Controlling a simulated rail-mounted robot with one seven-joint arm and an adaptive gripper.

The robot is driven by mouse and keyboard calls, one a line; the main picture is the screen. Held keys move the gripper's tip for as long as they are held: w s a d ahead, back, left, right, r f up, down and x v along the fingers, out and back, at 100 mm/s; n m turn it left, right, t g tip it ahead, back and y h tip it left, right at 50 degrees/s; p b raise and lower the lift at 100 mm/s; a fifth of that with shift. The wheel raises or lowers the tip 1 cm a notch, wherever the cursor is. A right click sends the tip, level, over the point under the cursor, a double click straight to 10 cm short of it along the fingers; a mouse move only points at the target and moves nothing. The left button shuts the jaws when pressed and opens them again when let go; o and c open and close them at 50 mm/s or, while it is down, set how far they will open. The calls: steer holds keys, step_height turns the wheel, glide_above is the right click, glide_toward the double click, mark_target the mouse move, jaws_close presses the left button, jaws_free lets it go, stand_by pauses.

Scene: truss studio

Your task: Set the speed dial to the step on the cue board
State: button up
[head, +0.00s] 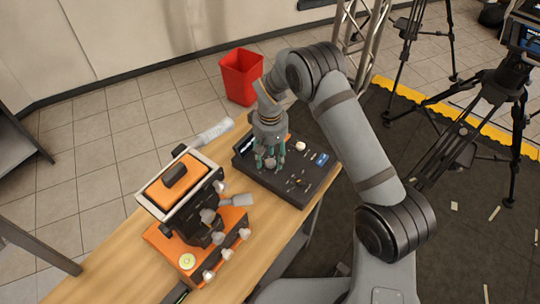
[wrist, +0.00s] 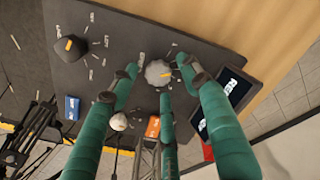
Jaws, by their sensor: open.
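A dark control panel (head: 262,178) lies on the wooden table below my gripper (head: 270,163). The labels are too small to read, so I cannot tell which is the speed dial. I cannot make out the cue board for sure.
The panel also carries a blue button (wrist: 72,107), an orange button (wrist: 152,127), a white knob (wrist: 118,122) and a small screen (wrist: 231,88). An orange device (head: 160,238) with several knobs stands left on the table (head: 98,280). A red bin (head: 241,76) is on the floor behind.

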steer(key=shift+f, duration=0.1)
steer(key=shift+c, duration=1)
steer(key=c, duration=0.4)
